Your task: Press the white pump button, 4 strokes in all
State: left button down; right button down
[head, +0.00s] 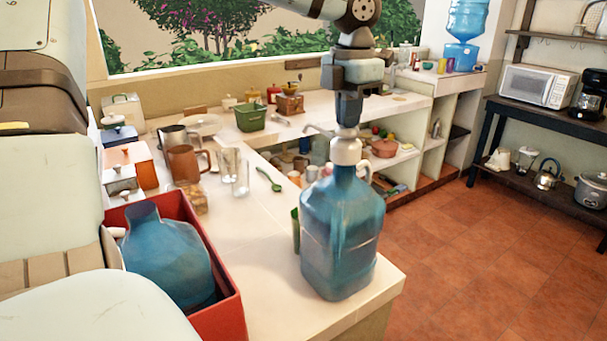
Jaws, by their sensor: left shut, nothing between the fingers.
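The white pump (345,152) sits on the neck of a large blue water jug (342,232), which stands upright near the counter's front corner. A thin spout seems to reach left from the pump's top. My left gripper (348,122) points straight down over the pump, its fingers shut and empty. The fingertips are right at the top of the pump and hide most of the button. I cannot tell whether they touch it or how far it is pressed. My right gripper is not in view.
A red crate (232,300) with another blue jug (168,257) stands left of the pump jug. Glasses (229,163), a brown mug (184,163) and a green spoon (269,180) lie farther back. Open floor (480,250) is to the right.

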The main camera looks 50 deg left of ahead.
pick_arm(q)
jog(key=shift+r+p, duration=0.55)
jog(key=shift+r, duration=0.55)
jog(key=shift+r+p, duration=0.5)
jog(key=shift+r, duration=0.45)
jog(key=shift+r, duration=0.1)
notch_tip(320, 180, up, 6)
jog(key=p, duration=0.3)
